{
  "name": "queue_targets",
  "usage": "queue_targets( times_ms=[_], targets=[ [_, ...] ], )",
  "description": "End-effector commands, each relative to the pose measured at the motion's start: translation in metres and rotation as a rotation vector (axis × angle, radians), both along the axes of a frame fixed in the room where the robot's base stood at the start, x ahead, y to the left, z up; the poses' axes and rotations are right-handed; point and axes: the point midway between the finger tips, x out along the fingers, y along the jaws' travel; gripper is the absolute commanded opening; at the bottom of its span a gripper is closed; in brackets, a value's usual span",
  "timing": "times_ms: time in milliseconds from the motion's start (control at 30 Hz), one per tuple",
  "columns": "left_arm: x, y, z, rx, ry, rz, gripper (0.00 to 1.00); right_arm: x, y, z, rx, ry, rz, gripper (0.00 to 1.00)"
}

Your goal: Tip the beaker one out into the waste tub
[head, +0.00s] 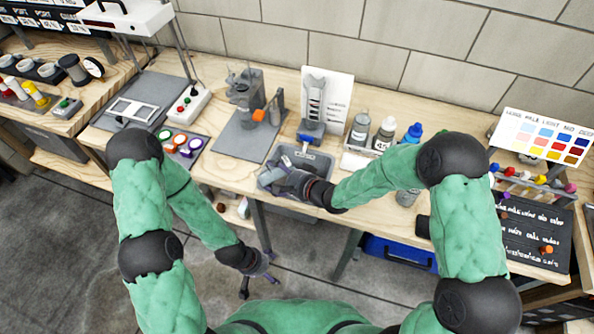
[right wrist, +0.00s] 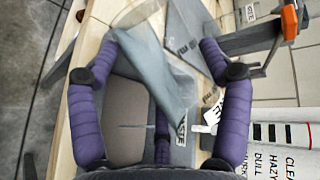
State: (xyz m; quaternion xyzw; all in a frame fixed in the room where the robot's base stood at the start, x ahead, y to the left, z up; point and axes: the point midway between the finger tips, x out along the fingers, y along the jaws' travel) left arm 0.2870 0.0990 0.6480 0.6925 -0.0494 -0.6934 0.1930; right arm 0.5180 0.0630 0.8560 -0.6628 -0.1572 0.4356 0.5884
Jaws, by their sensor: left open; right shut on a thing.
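Beaker one (right wrist: 155,60) is clear and see-through. In the right wrist view it sits between the purple fingers of my right gripper (right wrist: 160,72), which is shut on it. The beaker looks tilted; its contents cannot be told clearly. The grey waste tub (head: 325,163) stands near the table's front edge in the head view, and my right gripper (head: 280,179) is over its left part. The tub's inside (right wrist: 124,115) and its label show behind the beaker in the right wrist view. My left gripper (head: 258,268) is open and empty, low in front of the table.
A stand with a grey mat (head: 233,140) is left of the tub. A grey device (head: 312,120) with a white card stands behind it. Several bottles (head: 385,132) are to the right. Colored rings (head: 182,144) lie farther left.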

Motion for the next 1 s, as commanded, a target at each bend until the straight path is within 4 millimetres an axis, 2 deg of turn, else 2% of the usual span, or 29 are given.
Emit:
queue_targets(
  times_ms=[1000],
  targets=[
    [0.0000,0.0000,0.0054,0.000,0.000,0.000,0.84,0.0010,-0.0018,-0.0028,0.078,0.042,-0.001,0.32]
  ],
)
